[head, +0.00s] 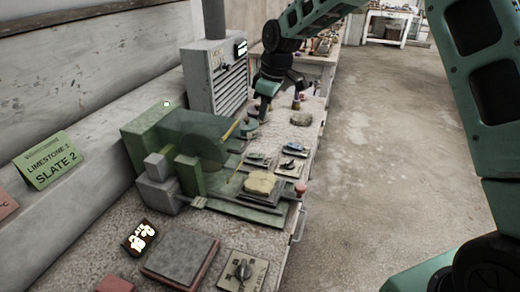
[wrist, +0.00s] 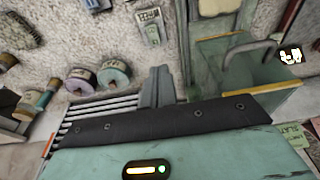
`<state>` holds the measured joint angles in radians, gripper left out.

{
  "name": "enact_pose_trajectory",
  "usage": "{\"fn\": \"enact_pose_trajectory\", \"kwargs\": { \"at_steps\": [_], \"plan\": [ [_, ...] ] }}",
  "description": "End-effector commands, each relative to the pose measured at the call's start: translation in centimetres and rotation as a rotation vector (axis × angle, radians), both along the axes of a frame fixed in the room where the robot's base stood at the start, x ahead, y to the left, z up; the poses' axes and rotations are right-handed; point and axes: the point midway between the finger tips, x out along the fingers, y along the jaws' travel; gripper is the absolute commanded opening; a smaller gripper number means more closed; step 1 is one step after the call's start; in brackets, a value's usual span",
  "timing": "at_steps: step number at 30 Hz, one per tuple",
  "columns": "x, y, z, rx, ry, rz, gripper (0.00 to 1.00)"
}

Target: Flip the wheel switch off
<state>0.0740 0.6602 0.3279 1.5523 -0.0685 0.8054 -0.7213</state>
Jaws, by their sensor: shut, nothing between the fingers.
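A green machine (head: 185,145) with a disc behind a see-through guard stands on the bench in the head view. Small plates with switches lie to its right, one with a dark lever (head: 292,148) and others beside it. I cannot read which is the wheel switch. In the wrist view a small labelled switch plate (wrist: 149,27) lies beyond the fingers. My gripper (head: 262,107) is low over the far part of the bench, beyond the machine. In the wrist view its fingers (wrist: 160,85) are shut and empty, apart from the plate.
A yellowish stone (head: 260,183) sits on the machine's bed. A knob plate (head: 242,270) is at the near end. Round spools (wrist: 113,73) lie left in the wrist view. The floor at right is clear.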

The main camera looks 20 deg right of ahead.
Motion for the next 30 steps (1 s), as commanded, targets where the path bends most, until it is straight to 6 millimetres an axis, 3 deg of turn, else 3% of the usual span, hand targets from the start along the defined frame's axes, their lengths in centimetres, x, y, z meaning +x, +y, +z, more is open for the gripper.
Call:
{"fn": "enact_pose_trajectory", "kwargs": {
  "at_steps": [17,30],
  "plan": [
    [0.8,-0.4,-1.2,-0.001,-0.002,0.005,0.00],
    [1.8,1.1,-9.2,-0.001,-0.001,0.005,0.00]
  ]
}}
